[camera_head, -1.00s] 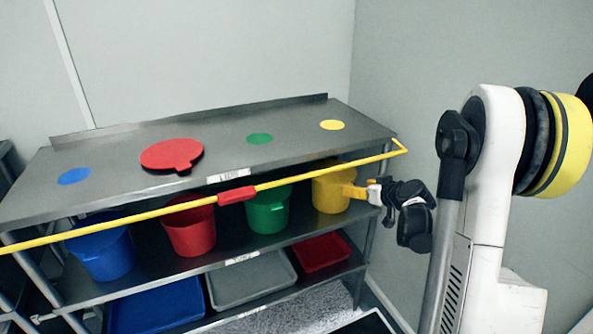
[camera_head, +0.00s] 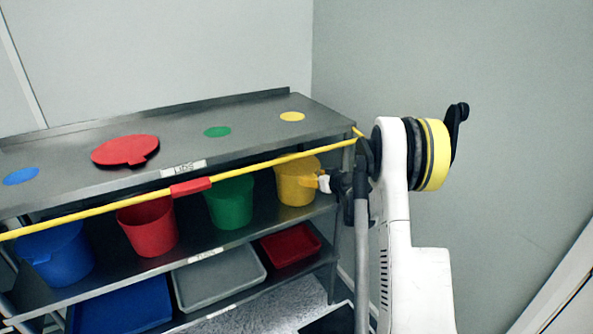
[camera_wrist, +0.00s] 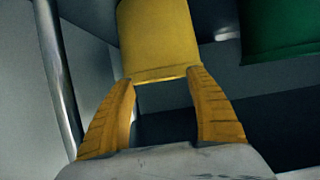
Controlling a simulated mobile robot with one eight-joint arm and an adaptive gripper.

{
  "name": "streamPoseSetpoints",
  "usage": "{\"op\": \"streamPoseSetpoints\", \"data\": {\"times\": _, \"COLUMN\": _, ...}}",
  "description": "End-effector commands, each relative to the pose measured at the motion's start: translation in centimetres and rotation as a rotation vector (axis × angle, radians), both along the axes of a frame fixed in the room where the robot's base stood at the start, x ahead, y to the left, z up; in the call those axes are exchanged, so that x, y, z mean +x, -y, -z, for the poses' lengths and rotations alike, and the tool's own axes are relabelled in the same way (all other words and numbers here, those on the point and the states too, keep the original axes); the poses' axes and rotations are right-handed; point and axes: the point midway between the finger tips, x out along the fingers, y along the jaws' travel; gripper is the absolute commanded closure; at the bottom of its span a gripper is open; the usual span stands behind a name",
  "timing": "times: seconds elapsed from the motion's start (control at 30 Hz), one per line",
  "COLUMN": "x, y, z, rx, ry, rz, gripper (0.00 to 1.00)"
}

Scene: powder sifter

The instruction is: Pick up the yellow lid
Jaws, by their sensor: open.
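A flat yellow disc (camera_head: 292,116) lies at the right end of the shelf's top. It has no visible tab or thickness, so I cannot tell whether it is a lid or a painted mark. No other yellow lid shows. A yellow bucket (camera_head: 296,183) stands below on the middle shelf. My gripper (camera_head: 319,182) is at the bucket's right side, below the top shelf. In the wrist view my gripper (camera_wrist: 162,78) is open, with nothing between its two yellow fingers. The yellow bucket (camera_wrist: 158,38) is just beyond the fingertips; contact is unclear.
A yellow bar (camera_head: 105,207) with a red sleeve runs across the shelf's front. A red lid (camera_head: 126,150) with a tab lies on the top (camera_head: 245,109), near blue and green discs. Blue, red and green buckets (camera_head: 231,203) stand left of the yellow one. Trays lie below.

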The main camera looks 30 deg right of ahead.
Motion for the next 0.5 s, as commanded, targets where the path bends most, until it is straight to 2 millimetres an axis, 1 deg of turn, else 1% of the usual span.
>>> {"op": "streamPoseSetpoints", "data": {"times": 0.03, "x": 0.57, "y": -0.05, "z": 0.40, "rx": -0.001, "ry": 0.000, "rz": -0.001, "gripper": 0.35}}
{"op": "streamPoseSetpoints", "data": {"times": 0.1, "x": 0.96, "y": -0.04, "z": 0.47, "rx": -0.001, "ry": 0.000, "rz": -0.001, "gripper": 0.35}}
{"op": "streamPoseSetpoints", "data": {"times": 0.33, "x": 1.04, "y": -0.01, "z": 0.33, "rx": 0.000, "ry": 0.000, "rz": -0.001, "gripper": 0.35}}
{"op": "streamPoseSetpoints", "data": {"times": 0.37, "x": 1.04, "y": -0.01, "z": 0.33, "rx": 0.000, "ry": 0.000, "rz": -0.001, "gripper": 0.43}}
{"op": "streamPoseSetpoints", "data": {"times": 0.4, "x": 1.03, "y": -0.01, "z": 0.34, "rx": 0.000, "ry": 0.000, "rz": -0.001, "gripper": 0.55}}
{"op": "streamPoseSetpoints", "data": {"times": 0.47, "x": 1.03, "y": 0.00, "z": 0.34, "rx": 0.000, "ry": 0.000, "rz": 0.000, "gripper": 0.74}}
{"op": "streamPoseSetpoints", "data": {"times": 0.5, "x": 1.02, "y": 0.00, "z": 0.34, "rx": 0.000, "ry": 0.000, "rz": 0.000, "gripper": 0.86}}
